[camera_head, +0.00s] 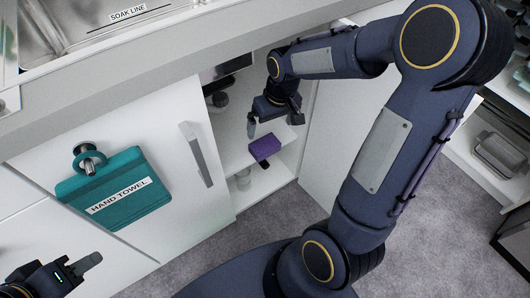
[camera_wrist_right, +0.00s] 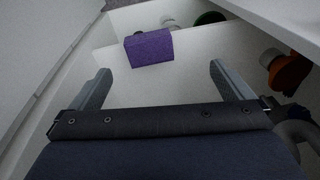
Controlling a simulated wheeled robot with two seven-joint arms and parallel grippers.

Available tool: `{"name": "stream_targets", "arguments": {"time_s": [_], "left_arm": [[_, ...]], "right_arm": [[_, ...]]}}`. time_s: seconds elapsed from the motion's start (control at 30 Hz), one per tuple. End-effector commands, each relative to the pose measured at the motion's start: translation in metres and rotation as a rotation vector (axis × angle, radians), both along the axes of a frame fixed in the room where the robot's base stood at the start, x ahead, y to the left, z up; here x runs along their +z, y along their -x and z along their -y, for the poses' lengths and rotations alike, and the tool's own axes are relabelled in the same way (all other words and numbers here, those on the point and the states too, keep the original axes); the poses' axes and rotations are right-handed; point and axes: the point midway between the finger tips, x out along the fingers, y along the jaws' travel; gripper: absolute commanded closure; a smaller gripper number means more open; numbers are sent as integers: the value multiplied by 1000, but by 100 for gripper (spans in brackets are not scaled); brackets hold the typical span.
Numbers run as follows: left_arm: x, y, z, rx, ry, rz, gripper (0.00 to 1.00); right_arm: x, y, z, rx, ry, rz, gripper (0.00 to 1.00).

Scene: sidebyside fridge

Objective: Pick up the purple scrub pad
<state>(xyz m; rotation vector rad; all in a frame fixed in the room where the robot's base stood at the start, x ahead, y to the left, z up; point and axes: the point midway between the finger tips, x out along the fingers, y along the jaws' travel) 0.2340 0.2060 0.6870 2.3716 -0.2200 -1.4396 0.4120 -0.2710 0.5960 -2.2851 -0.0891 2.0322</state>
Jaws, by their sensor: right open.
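The purple scrub pad (camera_head: 265,147) lies on a white shelf (camera_head: 240,160) inside the open cabinet under the counter. In the right wrist view the pad (camera_wrist_right: 149,48) is a purple block near the shelf's edge, ahead of my fingers and a little left of centre. My right gripper (camera_head: 273,127) reaches into the cabinet just above the pad. Its two fingers stand wide apart with nothing between them, and it also shows in the right wrist view (camera_wrist_right: 160,88). My left gripper (camera_head: 85,268) is at the lower left, away from the cabinet; its jaw opening is unclear.
A white cabinet door with a handle (camera_head: 196,153) is left of the opening. A teal hand towel (camera_head: 115,190) hangs on the front. Jars (camera_head: 243,179) stand on the cabinet floor. An orange object (camera_wrist_right: 288,72) is at the right in the wrist view. The sink (camera_head: 75,25) is above.

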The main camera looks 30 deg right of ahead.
Motion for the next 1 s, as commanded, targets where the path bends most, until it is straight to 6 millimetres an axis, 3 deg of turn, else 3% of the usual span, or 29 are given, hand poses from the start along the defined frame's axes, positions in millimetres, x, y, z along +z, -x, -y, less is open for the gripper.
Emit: {"name": "stream_targets", "arguments": {"time_s": [0.2, 0.33, 0.57, 0.8, 1.0], "left_arm": [[-4, 0, 0, 0, 0, -1, 64], [-6, 0, 0, 0, 0, -1, 64], [-14, 0, 0, 0, 0, -1, 64], [-31, 0, 0, 0, 0, -1, 64], [-38, 0, 0, 0, 0, -1, 64]], "right_arm": [[-55, -31, 6, 53, 66, -79, 0], [-77, -41, 8, 76, 93, -104, 0], [-102, -45, 9, 86, 105, -116, 0], [-141, -44, 9, 85, 104, -116, 0], [-159, -45, 9, 85, 104, -115, 0]]}}
